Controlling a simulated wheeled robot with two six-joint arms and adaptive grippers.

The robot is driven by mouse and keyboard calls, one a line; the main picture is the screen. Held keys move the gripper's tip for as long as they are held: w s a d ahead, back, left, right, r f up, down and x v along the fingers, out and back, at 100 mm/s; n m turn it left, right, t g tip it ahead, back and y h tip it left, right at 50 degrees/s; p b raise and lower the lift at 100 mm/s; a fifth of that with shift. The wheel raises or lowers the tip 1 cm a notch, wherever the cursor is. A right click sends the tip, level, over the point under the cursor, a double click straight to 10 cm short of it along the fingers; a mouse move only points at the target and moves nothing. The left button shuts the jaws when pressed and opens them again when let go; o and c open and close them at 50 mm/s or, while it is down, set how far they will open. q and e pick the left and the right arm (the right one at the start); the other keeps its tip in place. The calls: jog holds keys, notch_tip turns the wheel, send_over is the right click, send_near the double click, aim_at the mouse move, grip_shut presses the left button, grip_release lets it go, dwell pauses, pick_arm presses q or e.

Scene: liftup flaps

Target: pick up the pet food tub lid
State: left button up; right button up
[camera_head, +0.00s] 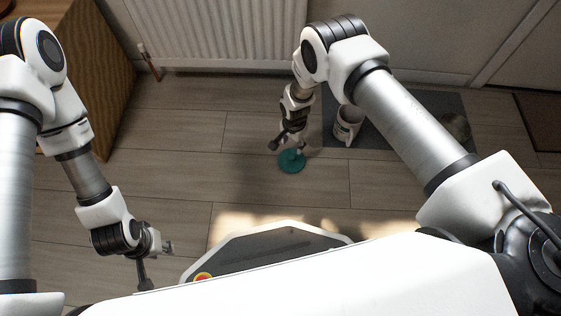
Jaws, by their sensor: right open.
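The teal round lid (291,166) lies flat on the wooden floor near the middle of the view. My right gripper (287,148) reaches down over the lid from above, with its fingers spread apart at the lid's far edge. The fingers hide part of the lid, and I cannot tell whether they touch it. A white tub (346,126) with a printed label lies on the grey mat, just right of my right gripper.
The grey mat (390,105) lies on the floor along the wall, with a dim round object (456,126) at its right. A white radiator (220,35) is at the back, a wooden cabinet (95,70) at the left. The floor left of the lid is clear.

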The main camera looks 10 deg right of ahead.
aim_at(291, 157)
jog(key=f+b, duration=0.1)
jog(key=f, duration=0.1)
jog(key=f+b, duration=0.2)
jog(key=f, duration=0.1)
jog(key=s+f+b, duration=0.1)
jog(key=f, duration=0.2)
jog(key=shift+a+b, duration=0.15)
jog(key=shift+b, duration=0.2)
jog(key=shift+w+r, duration=0.1)
jog(key=shift+r, duration=0.05)
grip_shut()
